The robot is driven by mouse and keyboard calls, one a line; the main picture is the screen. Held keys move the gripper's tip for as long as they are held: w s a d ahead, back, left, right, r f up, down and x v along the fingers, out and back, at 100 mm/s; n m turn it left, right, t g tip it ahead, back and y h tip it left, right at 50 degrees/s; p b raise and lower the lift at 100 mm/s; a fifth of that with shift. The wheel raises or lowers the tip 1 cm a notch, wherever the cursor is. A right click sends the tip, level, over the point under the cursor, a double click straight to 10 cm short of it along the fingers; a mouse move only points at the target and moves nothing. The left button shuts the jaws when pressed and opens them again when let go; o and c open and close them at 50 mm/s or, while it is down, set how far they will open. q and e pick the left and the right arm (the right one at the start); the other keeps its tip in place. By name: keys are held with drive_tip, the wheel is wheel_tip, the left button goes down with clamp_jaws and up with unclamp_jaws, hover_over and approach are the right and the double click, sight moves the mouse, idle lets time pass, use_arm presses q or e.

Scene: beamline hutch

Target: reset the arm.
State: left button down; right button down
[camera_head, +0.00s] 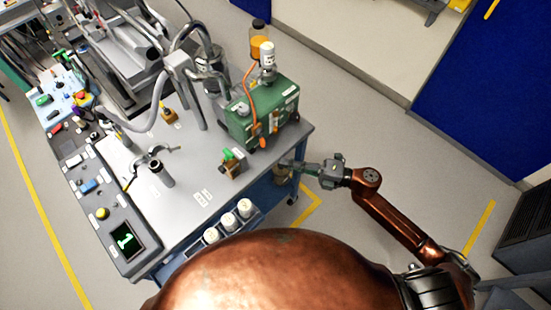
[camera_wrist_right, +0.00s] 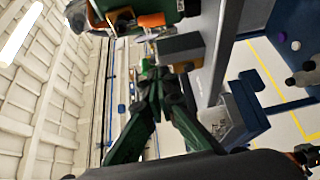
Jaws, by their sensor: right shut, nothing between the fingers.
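My right arm comes in from the right in the head view, copper-coloured and bent. My right gripper (camera_head: 297,165) points left at the near right corner of the grey instrument table (camera_head: 205,215). It looks shut and empty. The picture does not show clearly whether it touches the table edge. In the right wrist view the dark green fingers of the gripper (camera_wrist_right: 158,75) come together at their tips, with nothing between them. My left arm and gripper are not in view.
A green box (camera_head: 262,112) with an orange tube stands on the table close to the gripper. A small block with a green knob (camera_head: 233,163) sits nearer. White-capped bottles (camera_head: 228,222) line the front edge. Open floor (camera_head: 400,160) lies right of the table, before a blue panel (camera_head: 480,90).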

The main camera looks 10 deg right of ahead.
drive_tip(key=shift+d, duration=0.3)
